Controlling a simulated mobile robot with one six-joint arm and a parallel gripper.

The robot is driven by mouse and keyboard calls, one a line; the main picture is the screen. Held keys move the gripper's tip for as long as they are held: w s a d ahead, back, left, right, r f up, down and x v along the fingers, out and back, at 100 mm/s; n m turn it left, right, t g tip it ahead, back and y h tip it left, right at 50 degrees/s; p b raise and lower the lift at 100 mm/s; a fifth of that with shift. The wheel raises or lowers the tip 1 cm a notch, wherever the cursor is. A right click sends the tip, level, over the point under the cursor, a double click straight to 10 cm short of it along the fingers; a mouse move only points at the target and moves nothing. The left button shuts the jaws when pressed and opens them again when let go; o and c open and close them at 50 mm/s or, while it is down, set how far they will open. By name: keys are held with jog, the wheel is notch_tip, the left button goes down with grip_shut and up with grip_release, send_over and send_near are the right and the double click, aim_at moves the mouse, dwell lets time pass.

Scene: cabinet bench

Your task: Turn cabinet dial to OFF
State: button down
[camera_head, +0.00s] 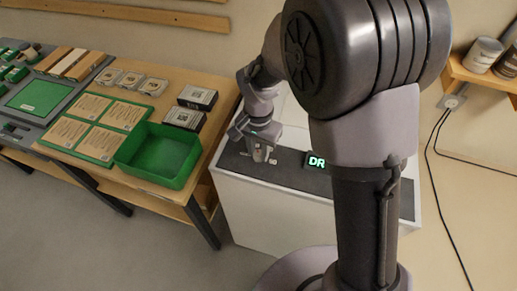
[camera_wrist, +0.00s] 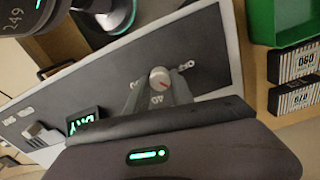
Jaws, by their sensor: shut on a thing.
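In the head view my gripper (camera_head: 262,150) is down at the left part of the white cabinet (camera_head: 265,205), and the dial there is mostly hidden by the fingers.
A wooden table (camera_head: 205,140) with a green bin (camera_head: 160,155) and black-and-white boxes (camera_head: 198,97) stands close on the left.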

aim_at(259, 153)
jog(key=n+p, duration=0.1)
jog(key=n, duration=0.5)
jog(key=shift+r, duration=0.1)
jog(key=n+p, duration=0.1)
jog(key=n, duration=0.3)
jog(key=shift+n, duration=0.4)
dwell(0.3)
jog(key=c, duration=1.1)
grip_release()
notch_tip(259, 153, up, 17)
jog(key=p, duration=0.4)
jog(key=shift+r+p, duration=0.15)
jog(key=shift+p, duration=0.15)
